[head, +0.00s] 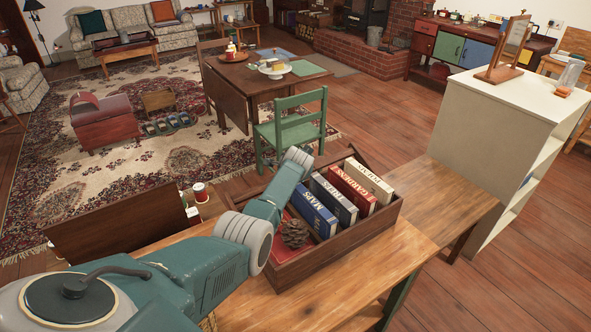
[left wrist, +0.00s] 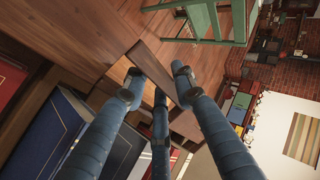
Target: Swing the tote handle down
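The tote is a dark wooden open box (head: 330,262) on a wooden bench. Several upright books, one of them a blue book (head: 311,207), and a pine cone (head: 295,233) are in it. I cannot clearly make out its handle in the head view; my left arm covers the tote's left side. In the left wrist view, my left gripper (left wrist: 157,82) has its three blue fingers spread apart. A dark wooden bar (left wrist: 158,72) shows beyond and between the fingertips; I cannot tell whether it is the handle or the rim, or whether they touch. My right gripper is not in view.
The bench top (head: 420,215) is bare to the right of the tote. A white shelf unit (head: 495,130) stands beyond its right end. A green chair (head: 292,125) stands behind the tote. A dark wooden panel (head: 120,225) is at the left.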

